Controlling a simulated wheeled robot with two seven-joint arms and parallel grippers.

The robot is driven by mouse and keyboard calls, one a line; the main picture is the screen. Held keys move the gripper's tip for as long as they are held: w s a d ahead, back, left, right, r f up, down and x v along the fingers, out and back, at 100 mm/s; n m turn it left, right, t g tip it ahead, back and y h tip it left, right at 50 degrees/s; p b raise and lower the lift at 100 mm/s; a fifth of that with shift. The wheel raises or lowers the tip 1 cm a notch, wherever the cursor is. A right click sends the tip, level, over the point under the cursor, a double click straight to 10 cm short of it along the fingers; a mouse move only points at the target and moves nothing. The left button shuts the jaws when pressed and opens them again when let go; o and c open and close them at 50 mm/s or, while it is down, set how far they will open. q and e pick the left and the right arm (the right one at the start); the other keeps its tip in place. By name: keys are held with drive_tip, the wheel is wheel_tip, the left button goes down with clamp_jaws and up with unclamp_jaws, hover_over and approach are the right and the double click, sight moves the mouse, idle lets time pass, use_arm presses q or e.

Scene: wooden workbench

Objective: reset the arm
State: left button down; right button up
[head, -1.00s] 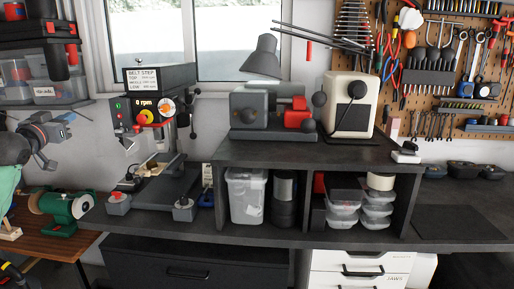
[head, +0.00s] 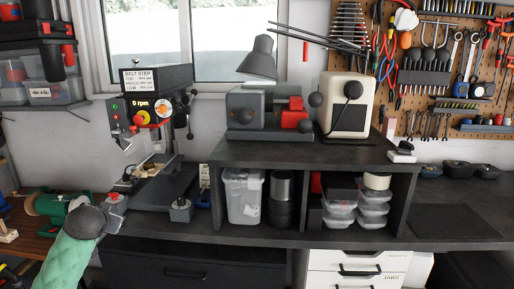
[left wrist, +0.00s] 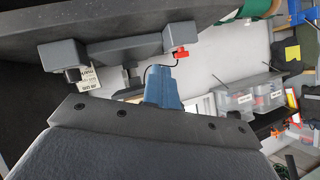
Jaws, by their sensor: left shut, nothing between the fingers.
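My left arm, green with a grey joint, comes in at the lower left of the head view, in front of the drill press base. My right gripper is in neither view.
A grey vise-like machine (head: 250,108) and cream machine (head: 346,105) stand on the raised shelf. Clear bins (left wrist: 250,98) show in the left wrist view. The right of the bench has free room.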

use_arm(q)
drive_tip(key=s+d+f+g+h, duration=0.1)
drive_tip(key=s+d+f+g, duration=0.1)
drive_tip(key=s+d+f, duration=0.6)
drive_tip(key=s+d+f+g, duration=0.1)
drive_tip(key=s+d+f, duration=0.15)
drive_tip(key=f, duration=0.85)
drive_tip(key=s+d+f+g+h, duration=0.1)
drive_tip(key=s+d+f+g, duration=0.1)
drive_tip(key=s+d+f, duration=0.6)
drive_tip(key=s+d+f+g, duration=0.1)
drive_tip(key=s+d+f, duration=0.2)
drive_tip(key=s+f, duration=0.3)
drive_tip(key=s+d+f+g+h, duration=0.1)
drive_tip(key=s+d+f+g, duration=0.1)
drive_tip(key=s+d+f, duration=0.2)
drive_tip(key=s+d+f+g+h, duration=0.1)
drive_tip(key=s+d+f, duration=0.3)
drive_tip(key=s+f, duration=0.6)
drive_tip(key=s+g, duration=0.1)
drive_tip(key=s, duration=0.4)
drive_tip(key=shift+s, duration=0.15)
